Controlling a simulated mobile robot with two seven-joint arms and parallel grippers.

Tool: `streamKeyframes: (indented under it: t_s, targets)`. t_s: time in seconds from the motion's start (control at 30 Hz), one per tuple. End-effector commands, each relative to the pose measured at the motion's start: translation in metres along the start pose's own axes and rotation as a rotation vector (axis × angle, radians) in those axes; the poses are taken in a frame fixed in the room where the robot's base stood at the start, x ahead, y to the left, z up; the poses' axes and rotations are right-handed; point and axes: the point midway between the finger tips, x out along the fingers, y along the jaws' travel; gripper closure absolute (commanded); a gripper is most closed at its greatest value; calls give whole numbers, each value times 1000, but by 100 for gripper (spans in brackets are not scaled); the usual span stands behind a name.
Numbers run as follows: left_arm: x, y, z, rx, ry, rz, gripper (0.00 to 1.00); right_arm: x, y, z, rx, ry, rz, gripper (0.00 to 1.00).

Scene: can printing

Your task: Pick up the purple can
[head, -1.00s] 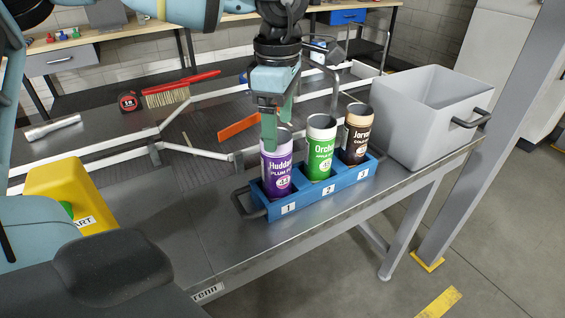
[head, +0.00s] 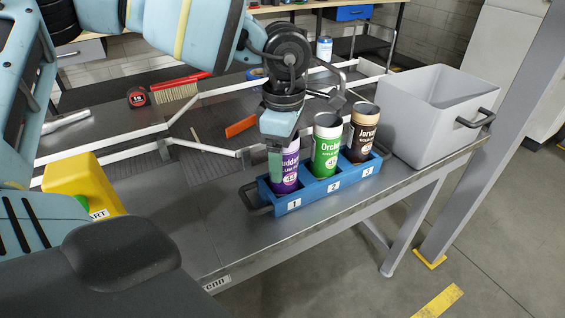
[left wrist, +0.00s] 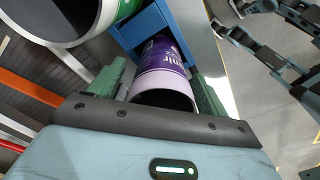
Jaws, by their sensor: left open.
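The purple can (head: 288,172) stands upright in the slot marked 1 of a blue rack (head: 313,195). Its open top faces my left gripper (head: 277,163), which is at the can from above and partly covers its left side in the head view. In the left wrist view the purple can (left wrist: 164,72) lies between the two green fingers of my left gripper (left wrist: 160,85), which are apart, one on each side of it. I cannot tell whether either finger touches the can. My right gripper is not in view.
A green can (head: 326,150) and a brown can (head: 361,137) stand in slots 2 and 3, close beside. A grey bin (head: 418,125) is to the right of the rack. A yellow box (head: 82,183), a brush (head: 177,91) and a tape measure (head: 138,97) lie left.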

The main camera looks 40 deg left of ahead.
Motion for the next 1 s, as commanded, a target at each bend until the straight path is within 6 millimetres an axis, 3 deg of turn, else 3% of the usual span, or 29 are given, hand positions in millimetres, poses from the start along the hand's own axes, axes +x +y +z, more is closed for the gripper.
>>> streamKeyframes:
  t_s: [0.33,0.7,1.0]
  targets:
    - [10,0,0,-1,0,-1,23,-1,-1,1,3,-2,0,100]
    - [10,0,0,-1,0,-1,69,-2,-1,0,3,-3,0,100]
    - [5,0,0,-1,-1,1,70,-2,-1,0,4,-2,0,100]
